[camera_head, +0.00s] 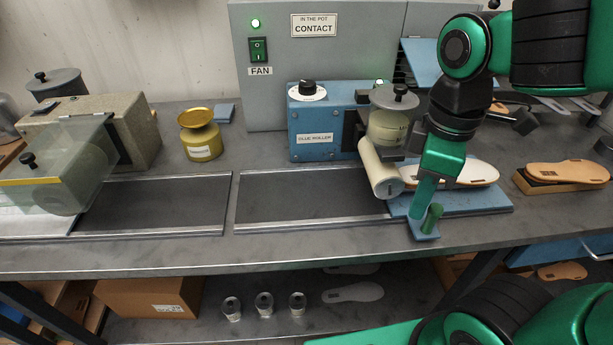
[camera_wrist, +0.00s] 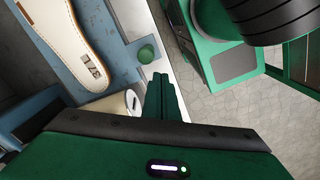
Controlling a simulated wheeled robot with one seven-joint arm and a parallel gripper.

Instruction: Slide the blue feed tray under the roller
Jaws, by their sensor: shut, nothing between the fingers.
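The blue feed tray (camera_head: 490,200) lies on the bench at the right of the glue roller machine (camera_head: 325,130), its left end close to the cream roller (camera_head: 380,170). A pale shoe sole (camera_head: 465,174) lies on the tray; in the wrist view the sole (camera_wrist: 62,38) is marked 37 L. A green knob (camera_head: 433,217) stands at the tray's front edge. My gripper (camera_head: 420,218) is shut and empty, pointing down just left of the knob. In the wrist view its fingertips (camera_wrist: 161,78) are beside the knob (camera_wrist: 146,54); I cannot tell whether they touch. My arm hides part of the tray.
A dark, rail-edged track (camera_head: 310,195) runs left of the roller and is bare. A yellow pot (camera_head: 200,140) and a clear-hooded machine (camera_head: 80,150) stand further left. Tan soles (camera_head: 565,173) lie on a block at the right.

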